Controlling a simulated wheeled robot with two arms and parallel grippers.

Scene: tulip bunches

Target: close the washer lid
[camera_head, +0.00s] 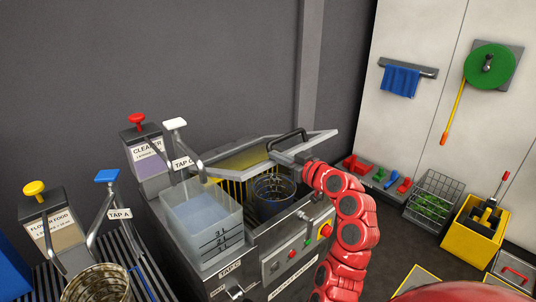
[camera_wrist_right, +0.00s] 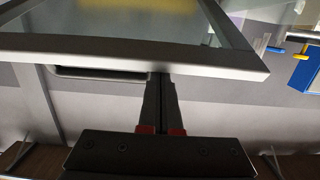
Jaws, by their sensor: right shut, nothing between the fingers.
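The washer lid (camera_head: 318,146) is a glass panel in a grey metal frame with a dark bar handle (camera_head: 288,139). It stands open, raised at a tilt above the washer (camera_head: 265,262). In the right wrist view, the lid frame (camera_wrist_right: 215,66) crosses the picture, with part of the handle (camera_wrist_right: 95,74) below it. My right gripper (camera_head: 276,156) is shut and empty at the lid's edge by the handle. In the wrist view its fingertips (camera_wrist_right: 160,78) meet the frame's lower edge in the picture; I cannot tell if they touch. My left gripper is not in view.
A dark metal bucket (camera_head: 272,206) sits in the washer opening under the lid. A clear water tub (camera_head: 203,222) and the Tap C spout (camera_head: 181,145) are close on the left. A yellow crate (camera_head: 468,238) and a wire basket (camera_head: 433,196) stand at the right.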

